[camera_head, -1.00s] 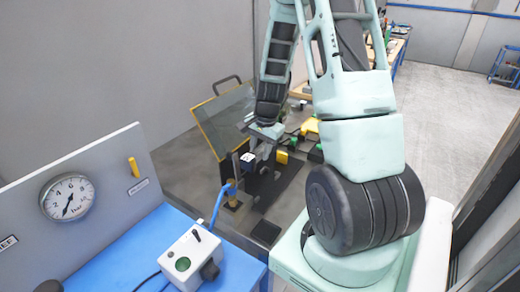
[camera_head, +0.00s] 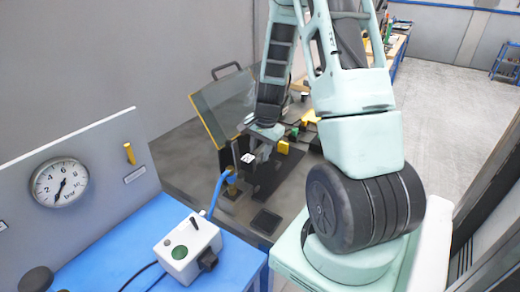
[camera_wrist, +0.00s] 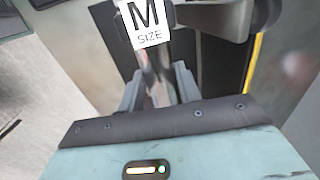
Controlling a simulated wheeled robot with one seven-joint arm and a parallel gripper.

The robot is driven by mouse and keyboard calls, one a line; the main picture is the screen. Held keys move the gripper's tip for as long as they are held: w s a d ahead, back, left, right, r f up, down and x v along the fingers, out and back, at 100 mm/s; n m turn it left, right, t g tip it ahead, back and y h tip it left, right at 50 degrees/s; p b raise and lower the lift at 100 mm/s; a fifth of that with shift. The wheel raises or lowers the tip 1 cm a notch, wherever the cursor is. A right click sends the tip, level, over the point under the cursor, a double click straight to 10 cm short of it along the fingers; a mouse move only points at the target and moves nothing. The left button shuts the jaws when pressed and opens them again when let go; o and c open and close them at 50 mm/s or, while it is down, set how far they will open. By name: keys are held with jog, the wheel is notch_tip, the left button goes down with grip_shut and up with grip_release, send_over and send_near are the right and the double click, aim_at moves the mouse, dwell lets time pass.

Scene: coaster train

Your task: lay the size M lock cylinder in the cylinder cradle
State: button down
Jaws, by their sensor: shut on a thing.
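My gripper (camera_head: 258,150) points down over the dark work surface in the head view. In the wrist view its fingers are closed around a shiny metal cylinder (camera_wrist: 157,88). A white label (camera_wrist: 147,22) reading "M SIZE" stands at the far end of this cylinder. The label is also a small white patch (camera_head: 248,158) in the head view. The rest of the cylinder is mostly hidden there by the gripper. I cannot clearly make out the cylinder cradle; dark parts stand close by the gripper.
A tilted clear panel with a yellow edge (camera_head: 209,122) stands behind left. Yellow block (camera_head: 284,147) lies to the right. A blue bench (camera_head: 110,240) with a control box (camera_head: 188,250) and gauge (camera_head: 60,182) fills the front left.

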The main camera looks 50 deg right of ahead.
jog(key=shift+f+b, duration=2.65)
jog(key=shift+f, duration=0.75)
jog(key=c, duration=1)
grip_release()
jog(key=shift+c, duration=0.2)
jog(key=shift+o, duration=0.7)
jog(key=shift+f, duration=0.1)
notch_tip(320, 180, up, 17)
jog(key=s, duration=0.2)
jog(key=shift+s, duration=0.4)
jog(key=shift+d, duration=0.1)
